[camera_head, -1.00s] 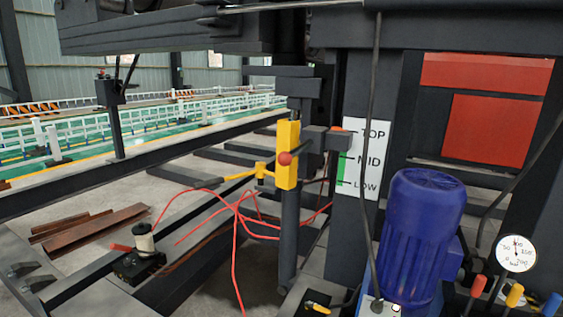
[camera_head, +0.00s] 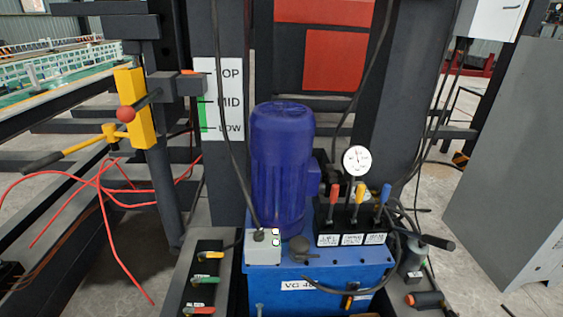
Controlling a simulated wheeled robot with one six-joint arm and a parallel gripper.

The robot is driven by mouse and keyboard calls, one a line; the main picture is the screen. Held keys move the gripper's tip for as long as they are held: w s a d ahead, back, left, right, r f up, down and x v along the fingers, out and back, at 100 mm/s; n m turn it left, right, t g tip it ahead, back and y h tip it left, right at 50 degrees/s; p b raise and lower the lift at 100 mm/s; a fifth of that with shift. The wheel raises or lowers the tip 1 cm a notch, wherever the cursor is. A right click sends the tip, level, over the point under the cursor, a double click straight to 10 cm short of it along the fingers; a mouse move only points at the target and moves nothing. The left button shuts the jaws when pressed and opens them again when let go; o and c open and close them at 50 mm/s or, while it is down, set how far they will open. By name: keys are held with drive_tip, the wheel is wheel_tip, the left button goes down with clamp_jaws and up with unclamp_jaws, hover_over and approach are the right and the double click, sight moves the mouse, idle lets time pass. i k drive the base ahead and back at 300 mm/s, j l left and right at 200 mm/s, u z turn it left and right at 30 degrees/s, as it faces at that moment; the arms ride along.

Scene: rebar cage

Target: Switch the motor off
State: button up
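The motor (camera_head: 283,165) is a tall blue ribbed cylinder standing upright on a blue power unit (camera_head: 340,283) in the middle of the view. A small light grey switch box (camera_head: 262,248) sits at the motor's front left foot, with a cable running up from it. Two small round buttons (camera_head: 276,237) show on its right side; their colours are too small to tell surely. My gripper is not in view.
Three levers, red (camera_head: 334,194), yellow (camera_head: 355,195) and blue (camera_head: 385,193), stand right of the motor below a round gauge (camera_head: 356,160). A grey cabinet (camera_head: 520,160) stands at the right.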

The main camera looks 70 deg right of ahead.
sight(259, 235)
drive_tip(key=z, duration=1.5)
